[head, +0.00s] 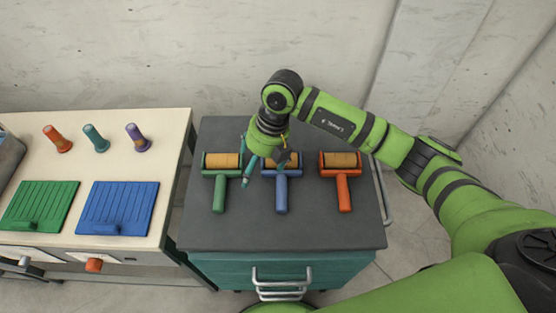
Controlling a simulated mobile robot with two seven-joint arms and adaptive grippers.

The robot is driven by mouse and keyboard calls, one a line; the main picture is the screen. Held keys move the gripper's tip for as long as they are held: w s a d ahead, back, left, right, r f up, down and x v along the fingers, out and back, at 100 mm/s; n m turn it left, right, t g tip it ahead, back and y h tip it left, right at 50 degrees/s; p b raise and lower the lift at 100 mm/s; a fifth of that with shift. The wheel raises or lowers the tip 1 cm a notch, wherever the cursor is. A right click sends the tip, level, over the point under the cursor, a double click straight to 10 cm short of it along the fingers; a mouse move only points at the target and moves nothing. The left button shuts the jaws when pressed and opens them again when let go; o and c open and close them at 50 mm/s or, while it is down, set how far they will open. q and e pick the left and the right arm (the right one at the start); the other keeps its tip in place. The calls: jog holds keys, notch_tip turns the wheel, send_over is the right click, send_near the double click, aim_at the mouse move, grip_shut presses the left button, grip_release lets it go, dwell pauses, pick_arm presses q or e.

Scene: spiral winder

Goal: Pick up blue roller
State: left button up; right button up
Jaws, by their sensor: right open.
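The blue roller (282,194) lies on the dark top of the cabinet (322,225), with its handle toward me and its tan cylinder at the far end. It is between a green roller and a red roller. My right gripper (264,165) is over the far end of the blue roller, with one finger to its left and a dark finger part over its cylinder. It is open, and I see nothing held in it. The fingers hide part of the blue roller's cylinder, and I cannot tell if they touch it. My left gripper is not in view.
The green roller (219,192) lies close on the left and the red roller (343,190) on the right. A pale bench (168,135) at left holds a green board (42,205), a blue board (120,205) and coloured pegs (95,138). The cabinet's front top is clear.

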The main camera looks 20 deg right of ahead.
aim_at(282, 182)
jog(key=d+h, duration=0.1)
jog(key=d, duration=0.1)
jog(key=w+d+h, duration=0.1)
jog(key=d, duration=0.1)
jog(key=w+d+m+h, duration=0.1)
jog(key=d, duration=0.1)
jog(key=shift+w+d+r, duration=0.1)
jog(key=shift+w+d, duration=0.05)
jog(key=shift+d, duration=0.25)
jog(key=shift+f+p, duration=0.35)
jog(key=f, duration=0.1)
jog(key=f+p, duration=0.1)
jog(key=f, duration=0.1)
jog(key=f+p, duration=0.1)
jog(key=f, duration=0.1)
jog(key=shift+w+f, duration=0.2)
jog(key=shift+w, duration=0.05)
jog(key=shift+f, duration=0.3)
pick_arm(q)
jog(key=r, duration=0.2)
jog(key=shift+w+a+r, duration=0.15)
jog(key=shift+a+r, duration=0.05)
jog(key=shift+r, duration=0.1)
pick_arm(e)
jog(key=c, duration=1.3)
